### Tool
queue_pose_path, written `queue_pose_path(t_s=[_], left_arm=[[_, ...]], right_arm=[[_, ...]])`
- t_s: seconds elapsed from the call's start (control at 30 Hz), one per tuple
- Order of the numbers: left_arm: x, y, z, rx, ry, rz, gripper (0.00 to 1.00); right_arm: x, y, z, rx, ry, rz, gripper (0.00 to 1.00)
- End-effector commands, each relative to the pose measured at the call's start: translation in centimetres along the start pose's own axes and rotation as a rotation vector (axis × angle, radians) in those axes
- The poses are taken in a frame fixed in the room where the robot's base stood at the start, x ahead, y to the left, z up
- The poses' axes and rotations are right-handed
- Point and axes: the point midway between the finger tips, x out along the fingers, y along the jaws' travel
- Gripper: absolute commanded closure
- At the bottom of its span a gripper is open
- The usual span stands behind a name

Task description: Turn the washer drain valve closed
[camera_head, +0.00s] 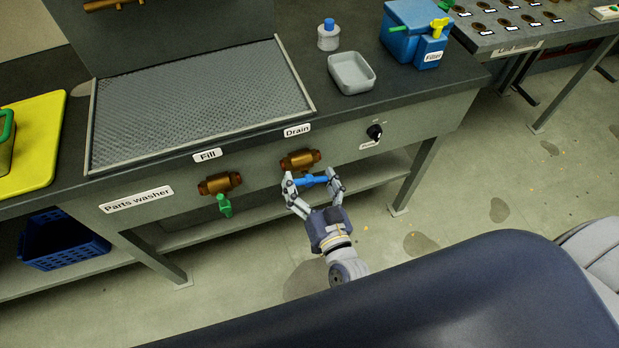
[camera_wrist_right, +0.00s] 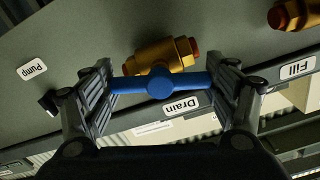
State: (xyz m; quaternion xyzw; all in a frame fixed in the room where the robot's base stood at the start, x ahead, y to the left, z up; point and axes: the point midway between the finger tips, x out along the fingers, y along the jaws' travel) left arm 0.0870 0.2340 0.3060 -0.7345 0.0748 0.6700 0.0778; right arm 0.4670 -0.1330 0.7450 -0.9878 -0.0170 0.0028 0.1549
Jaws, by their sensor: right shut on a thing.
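The drain valve (camera_head: 299,160) is a brass body under the "Drain" label on the front panel of the parts washer. Its blue handle (camera_head: 312,180) is a bar lying roughly crosswise, level along the panel. My right gripper (camera_head: 312,182) is shut on the two ends of this handle. In the right wrist view the blue handle (camera_wrist_right: 160,84) spans between the two fingers of the gripper (camera_wrist_right: 165,85), with the brass valve body (camera_wrist_right: 163,55) behind it. My left gripper is not in view.
The fill valve (camera_head: 220,183) with a green handle (camera_head: 224,205) hanging down is to the left. A black pump knob (camera_head: 374,132) is to the right. On the bench stand a grey tray (camera_head: 351,72), a small bottle (camera_head: 328,36) and a blue filter box (camera_head: 415,32).

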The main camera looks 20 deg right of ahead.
Motion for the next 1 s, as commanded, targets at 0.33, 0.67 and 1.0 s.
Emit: queue_pose_path(t_s=[0.33,0.67,1.0], left_arm=[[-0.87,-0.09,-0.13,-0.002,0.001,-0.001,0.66],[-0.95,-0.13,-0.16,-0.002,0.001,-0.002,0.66],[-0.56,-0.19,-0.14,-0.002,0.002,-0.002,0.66]], right_arm=[[0.1,-0.01,-0.22,0.328,0.003,-0.002,0.44],[0.12,0.03,-0.17,0.643,0.004,-0.002,0.44],[0.11,0.08,-0.1,0.956,0.005,-0.003,0.44]])
